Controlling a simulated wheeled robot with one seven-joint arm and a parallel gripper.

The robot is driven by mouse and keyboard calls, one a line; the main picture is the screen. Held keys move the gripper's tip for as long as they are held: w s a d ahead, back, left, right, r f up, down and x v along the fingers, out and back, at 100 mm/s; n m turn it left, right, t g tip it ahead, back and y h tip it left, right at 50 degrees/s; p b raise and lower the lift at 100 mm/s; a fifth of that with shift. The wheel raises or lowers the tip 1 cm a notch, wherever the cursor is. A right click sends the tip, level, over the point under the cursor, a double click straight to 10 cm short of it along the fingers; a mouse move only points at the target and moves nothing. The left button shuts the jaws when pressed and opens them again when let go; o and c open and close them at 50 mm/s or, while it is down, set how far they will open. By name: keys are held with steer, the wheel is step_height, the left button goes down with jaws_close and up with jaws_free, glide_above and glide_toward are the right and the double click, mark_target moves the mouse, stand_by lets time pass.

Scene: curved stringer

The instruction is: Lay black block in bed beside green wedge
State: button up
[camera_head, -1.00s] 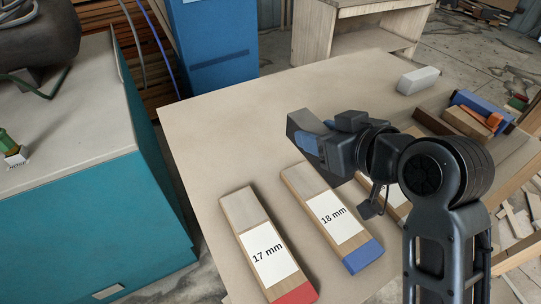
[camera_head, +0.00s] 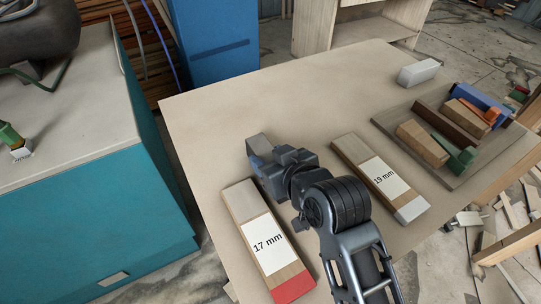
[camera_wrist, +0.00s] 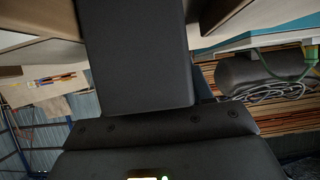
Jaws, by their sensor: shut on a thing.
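The black block (camera_head: 258,146) shows as a dark grey piece beyond my gripper (camera_head: 262,168), which is shut on it and holds it near the upper end of the 17 mm board. In the wrist view the block (camera_wrist: 137,50) is a large dark rectangle standing out from the gripper. The green wedge (camera_head: 460,160) lies at the front right of a brown bed (camera_head: 392,118), against a wooden block (camera_head: 422,143). The bed is well to the right of my gripper.
The 17 mm board (camera_head: 245,205) and 19 mm board (camera_head: 355,150) lie on the table (camera_head: 225,115). My arm covers the space between them. A dark bar (camera_head: 447,126), blue piece (camera_head: 478,100) and orange piece (camera_head: 484,111) lie in the bed. A pale block (camera_head: 418,72) stands behind it.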

steer(key=shift+f, duration=0.1)
steer(key=o, duration=1.2)
steer(key=b+v, duration=0.1)
steer(key=v, duration=1.1)
steer(key=f+b, duration=0.1)
steer(key=b, duration=0.1)
steer(key=w+f+b, duration=0.1)
steer(key=b, duration=0.5)
steer(key=shift+w+a+f+t+y+b, duration=0.2)
steer(key=shift+w+f+t+y+b, duration=0.1)
steer(key=shift+w+t+b, duration=0.1)
steer(key=shift+w+a+r+b, duration=0.1)
steer(key=shift+b, duration=0.4)
